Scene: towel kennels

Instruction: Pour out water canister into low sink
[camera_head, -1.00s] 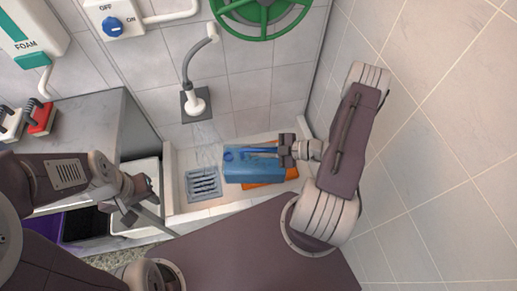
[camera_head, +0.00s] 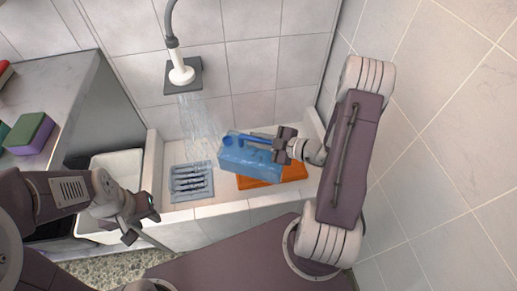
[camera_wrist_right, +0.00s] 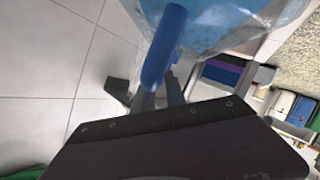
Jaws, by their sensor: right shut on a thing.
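The blue translucent water canister (camera_head: 250,160) is tilted a little in the low sink (camera_head: 208,214), above an orange thing. My right gripper (camera_head: 282,145) is shut on its handle (camera_head: 250,141), which also shows as a blue bar in the right wrist view (camera_wrist_right: 163,45). The canister's blue cap end points left, towards the grate. Water (camera_head: 204,125) streams from the spout on the wall down beside the canister; whether any comes from the canister I cannot tell. My left gripper (camera_head: 142,222) is in front of the sink at the left, apart from it; its jaws are unclear.
A grey drain grate (camera_head: 191,183) lies in the sink's left part. The orange flat thing (camera_head: 285,177) lies under and right of the canister. A white shower head (camera_head: 180,72) sits on the wall. A counter with a green and purple sponge (camera_head: 29,133) and a white bin (camera_head: 115,170) stand left.

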